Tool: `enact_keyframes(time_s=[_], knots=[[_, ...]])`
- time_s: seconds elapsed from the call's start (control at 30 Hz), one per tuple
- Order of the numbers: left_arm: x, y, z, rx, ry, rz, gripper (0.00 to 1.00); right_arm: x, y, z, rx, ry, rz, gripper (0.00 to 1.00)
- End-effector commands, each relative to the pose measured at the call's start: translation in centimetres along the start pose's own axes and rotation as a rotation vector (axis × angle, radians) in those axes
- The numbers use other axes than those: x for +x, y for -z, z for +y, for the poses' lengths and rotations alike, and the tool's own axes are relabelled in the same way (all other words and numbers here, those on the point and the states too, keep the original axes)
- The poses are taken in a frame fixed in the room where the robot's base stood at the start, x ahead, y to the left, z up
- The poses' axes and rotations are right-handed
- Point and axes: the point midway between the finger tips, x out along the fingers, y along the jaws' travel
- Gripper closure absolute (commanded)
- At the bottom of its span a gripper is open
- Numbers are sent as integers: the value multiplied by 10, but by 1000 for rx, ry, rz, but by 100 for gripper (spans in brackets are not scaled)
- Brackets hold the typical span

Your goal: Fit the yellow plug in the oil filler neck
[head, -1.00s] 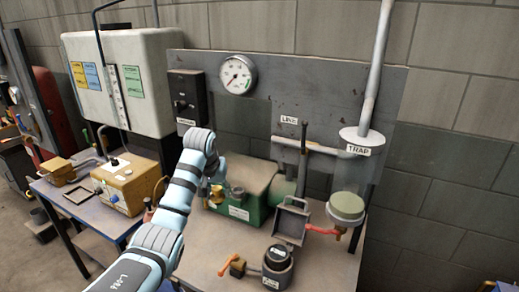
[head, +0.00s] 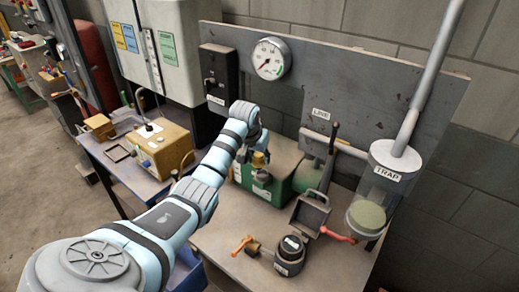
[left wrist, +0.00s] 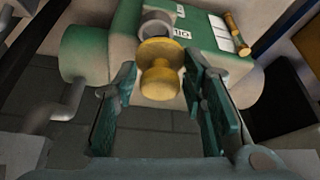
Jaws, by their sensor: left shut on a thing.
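The yellow plug (head: 259,159) is a small spool-shaped piece held by my left gripper (head: 250,152) at the green pump housing (head: 281,186). In the left wrist view the plug (left wrist: 160,72) sits between the two fingers of the gripper (left wrist: 160,82), which are shut on it. The grey oil filler neck (left wrist: 157,22) shows just beyond the plug, its near rim partly covered by the plug's flange. The plug looks outside the neck's mouth; the exact gap cannot be told. In the head view the neck is largely hidden. My right gripper is not in view.
A gauge (head: 271,58) is on the back panel. A yellow box (head: 161,152) is on the blue bench at left.

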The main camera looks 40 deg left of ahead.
Motion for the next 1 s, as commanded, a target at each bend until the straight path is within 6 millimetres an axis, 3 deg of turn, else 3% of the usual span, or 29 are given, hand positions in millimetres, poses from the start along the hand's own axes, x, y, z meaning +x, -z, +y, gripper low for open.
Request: enact_keyframes(time_s=[0.17, 0.43, 0.73, 1.0], knots=[[20, -6, 0, -2, 1, -5, 86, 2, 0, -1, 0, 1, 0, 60], [18, -5, -1, -4, 2, -5, 86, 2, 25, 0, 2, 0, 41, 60], [14, -14, -4, -3, 2, -4, 86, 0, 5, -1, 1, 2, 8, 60], [14, -15, -5, -4, 2, -4, 86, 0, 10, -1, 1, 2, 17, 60]])
